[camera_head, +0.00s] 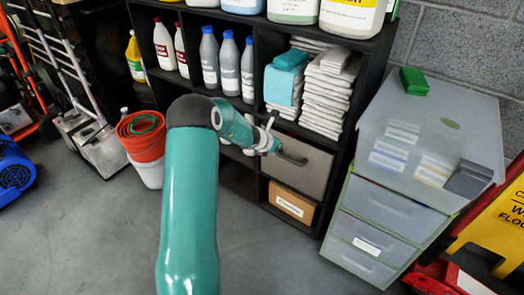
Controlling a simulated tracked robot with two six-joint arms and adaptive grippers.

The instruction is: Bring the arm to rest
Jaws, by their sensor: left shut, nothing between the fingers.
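My left arm rises from the bottom of the head view, bends at a dark elbow, and reaches away toward the black shelf unit. My left gripper (271,138) is small at the end of the arm, in front of the shelf's middle column. Its fingers are shut and hold nothing; the wrist partly hides them. I cannot tell how far it is from the shelf. My right gripper is not in view.
A black shelf (345,165) holds bottles, folded cloths (326,90), a grey bin (305,165) and a cardboard box (291,204). A translucent drawer unit (395,205) carries a green pad (414,81) and a dark grey pad (468,180). Buckets (146,150) stand left. Floor is clear in front.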

